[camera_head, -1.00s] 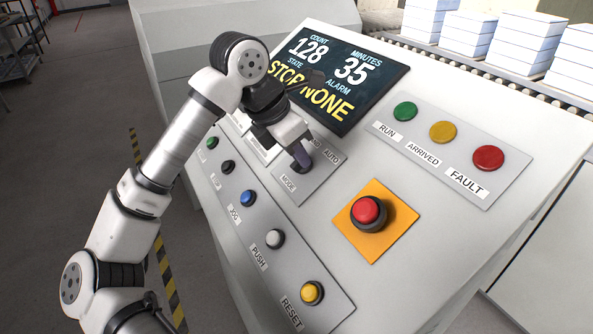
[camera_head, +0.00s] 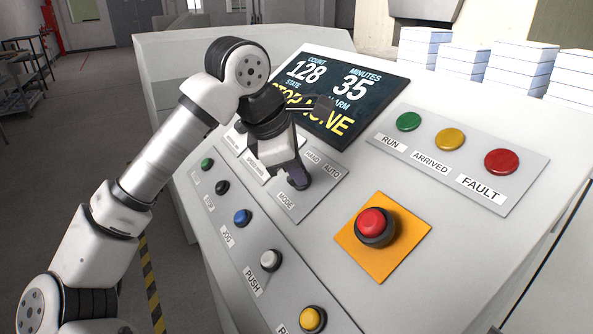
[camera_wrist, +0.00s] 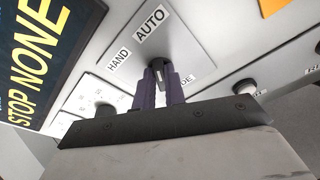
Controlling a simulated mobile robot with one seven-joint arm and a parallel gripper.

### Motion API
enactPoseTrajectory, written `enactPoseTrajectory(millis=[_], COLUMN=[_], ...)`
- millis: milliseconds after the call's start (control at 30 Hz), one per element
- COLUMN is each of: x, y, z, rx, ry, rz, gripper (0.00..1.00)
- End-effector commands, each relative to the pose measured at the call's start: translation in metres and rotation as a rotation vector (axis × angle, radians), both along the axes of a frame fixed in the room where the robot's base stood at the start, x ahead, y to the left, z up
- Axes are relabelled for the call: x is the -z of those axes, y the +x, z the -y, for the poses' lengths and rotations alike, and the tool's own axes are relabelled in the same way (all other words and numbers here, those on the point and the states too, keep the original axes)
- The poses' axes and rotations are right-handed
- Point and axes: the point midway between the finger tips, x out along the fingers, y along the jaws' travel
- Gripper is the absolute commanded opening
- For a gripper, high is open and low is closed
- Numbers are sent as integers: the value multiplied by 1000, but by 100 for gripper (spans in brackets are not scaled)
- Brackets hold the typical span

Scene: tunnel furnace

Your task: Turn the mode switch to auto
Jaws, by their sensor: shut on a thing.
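The mode switch (camera_wrist: 160,73) is a small dark knob on a light grey plate (camera_head: 312,184), with HAND, AUTO and MODE labels around it. In the wrist view, the HAND label (camera_wrist: 118,60) and the AUTO label (camera_wrist: 150,22) lie beyond the knob. My gripper (camera_head: 298,182) is at the switch with its dark fingers on both sides of the knob, shut on it. The fingers also show in the wrist view (camera_wrist: 160,84). They hide most of the knob, so I cannot tell clearly which label it points at.
The display (camera_head: 340,95) reads STOP and NONE, partly covered by my arm. A red emergency button (camera_head: 371,222) on a yellow plate stands right of the switch. A row of push buttons, including a blue one (camera_head: 242,217), runs below. Indicator lamps (camera_head: 449,139) sit upper right.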

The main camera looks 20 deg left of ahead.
Motion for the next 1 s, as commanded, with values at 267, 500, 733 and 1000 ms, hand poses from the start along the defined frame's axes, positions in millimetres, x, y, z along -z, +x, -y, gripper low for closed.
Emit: enactPoseTrajectory(millis=[267,500,733,1000], x=[-1,-1,-1,-17], y=[0,0,0,-7], z=[0,0,0,-5], rx=[4,4,3,0], ry=[1,1,1,2], rz=[6,5,2,4], gripper=[0,30,34,34])
